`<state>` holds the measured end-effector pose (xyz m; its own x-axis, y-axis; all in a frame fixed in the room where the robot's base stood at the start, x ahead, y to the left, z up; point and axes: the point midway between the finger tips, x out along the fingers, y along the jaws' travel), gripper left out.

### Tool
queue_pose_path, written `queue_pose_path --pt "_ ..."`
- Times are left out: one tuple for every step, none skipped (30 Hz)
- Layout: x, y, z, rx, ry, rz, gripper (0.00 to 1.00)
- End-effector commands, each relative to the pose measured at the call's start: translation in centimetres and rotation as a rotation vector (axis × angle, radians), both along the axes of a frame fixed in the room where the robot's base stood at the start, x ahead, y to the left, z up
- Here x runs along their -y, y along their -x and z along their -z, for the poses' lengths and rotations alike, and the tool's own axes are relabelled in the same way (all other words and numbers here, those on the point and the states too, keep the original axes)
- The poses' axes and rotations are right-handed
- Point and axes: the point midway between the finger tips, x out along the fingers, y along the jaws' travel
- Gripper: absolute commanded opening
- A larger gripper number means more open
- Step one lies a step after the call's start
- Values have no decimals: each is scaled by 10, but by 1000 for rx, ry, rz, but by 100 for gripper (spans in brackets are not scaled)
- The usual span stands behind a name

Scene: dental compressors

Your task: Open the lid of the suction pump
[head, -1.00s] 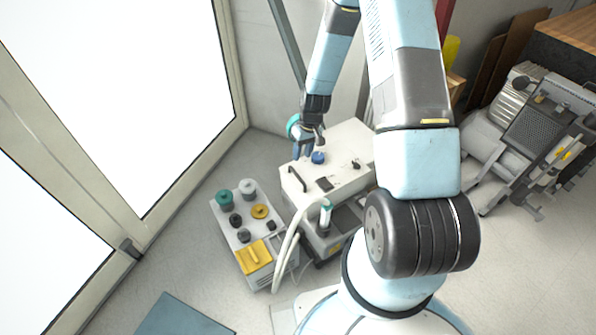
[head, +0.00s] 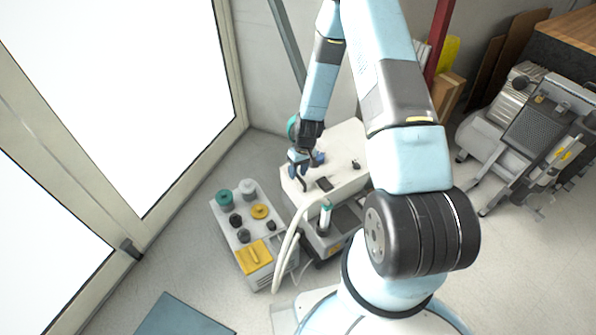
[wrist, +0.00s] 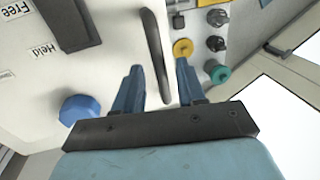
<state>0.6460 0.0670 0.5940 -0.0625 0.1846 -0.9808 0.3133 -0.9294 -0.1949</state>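The suction pump is the white box whose flat white lid (head: 335,160) shows in the head view; the lid also fills the left of the wrist view (wrist: 100,90). A dark bar handle (wrist: 152,45) is on the lid near its edge. My gripper (head: 298,168) is above the handle end of the lid, pointing down. In the wrist view my gripper (wrist: 158,75) is open, with one blue finger on each side of the handle's near end. I cannot tell whether the fingers touch it. A blue knob (wrist: 80,109) sits left of the fingers. The lid looks shut.
A grey unit (head: 228,254) with coloured knobs and a yellow panel stands left of the pump. Pale hoses (head: 288,245) run down the pump's front. A glazed door (head: 130,249) is at left, and a machine (head: 535,125) at right. Floor between is clear.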

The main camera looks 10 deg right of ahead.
Motion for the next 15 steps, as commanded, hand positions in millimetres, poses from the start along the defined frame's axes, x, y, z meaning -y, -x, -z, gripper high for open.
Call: queue_pose_path --pt "0 0 0 0 0 0 40" --pt "0 0 0 0 0 0 40" --pt "0 0 0 0 0 0 39" --pt "0 0 0 0 0 0 36" --pt "0 0 0 0 0 0 33" --pt "0 0 0 0 0 0 29" --pt "0 0 0 0 0 0 26" --pt "0 0 0 0 0 0 24" --pt "0 0 0 0 0 0 20" --pt "0 0 0 0 0 0 17" --pt "0 0 0 0 0 0 14" --pt "0 0 0 0 0 0 10" --pt "0 0 0 0 0 0 7" --pt "0 0 0 0 0 0 4" --pt "0 0 0 0 0 0 1"
